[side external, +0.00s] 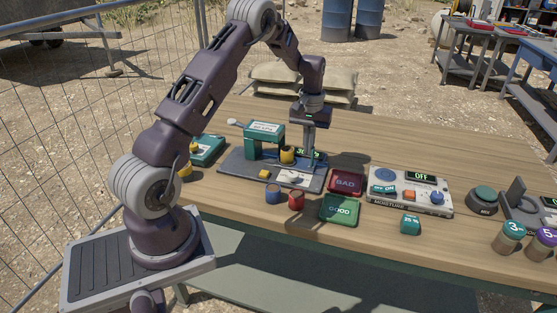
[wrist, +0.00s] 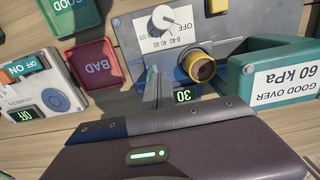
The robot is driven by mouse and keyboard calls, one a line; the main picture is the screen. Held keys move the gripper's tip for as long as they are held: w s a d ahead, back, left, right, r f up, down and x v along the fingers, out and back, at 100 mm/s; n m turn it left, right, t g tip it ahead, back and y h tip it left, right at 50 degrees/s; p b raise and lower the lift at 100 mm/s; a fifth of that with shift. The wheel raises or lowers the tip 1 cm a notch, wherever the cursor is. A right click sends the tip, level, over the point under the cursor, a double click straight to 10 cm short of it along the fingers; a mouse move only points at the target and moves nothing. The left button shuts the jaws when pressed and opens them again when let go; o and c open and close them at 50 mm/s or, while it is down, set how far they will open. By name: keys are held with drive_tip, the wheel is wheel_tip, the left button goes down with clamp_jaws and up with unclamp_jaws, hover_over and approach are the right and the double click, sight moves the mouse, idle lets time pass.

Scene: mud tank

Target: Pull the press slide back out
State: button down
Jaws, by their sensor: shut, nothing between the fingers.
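The press has a grey base (side external: 232,168) and a green frame (side external: 264,134). In the wrist view the frame (wrist: 275,68) carries a sign reading "GOOD OVER 60 kPa". A yellow round part (side external: 287,155) stands beside the frame; in the wrist view this part (wrist: 202,66) has a dark centre. I cannot tell whether it belongs to the slide. A small display (wrist: 183,96) reads 30. My gripper (side external: 309,163) points down at the right end of the press, beside the yellow part. Its fingers (wrist: 158,88) are together and empty; I cannot tell whether they touch the press.
A dial plate (wrist: 160,24) and a yellow block (side external: 263,174) are on the press base. Red BAD (side external: 346,183) and green GOOD (side external: 339,210) pads and a moisture meter (side external: 410,192) lie to the right. Blue (side external: 273,192) and red (side external: 296,200) pots stand in front.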

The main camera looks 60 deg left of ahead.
drive_tip(key=shift+w+d, duration=0.1)
drive_tip(key=shift+w, duration=0.05)
drive_tip(key=shift+w+d, duration=0.45)
drive_tip(key=shift+d, duration=0.1)
idle(0.4)
drive_tip(key=shift+w+d, duration=0.4)
drive_tip(key=shift+w, duration=0.05)
drive_tip(key=shift+s+a, duration=0.4)
drive_tip(key=shift+a, duration=0.05)
drive_tip(key=shift+r, duration=3.55)
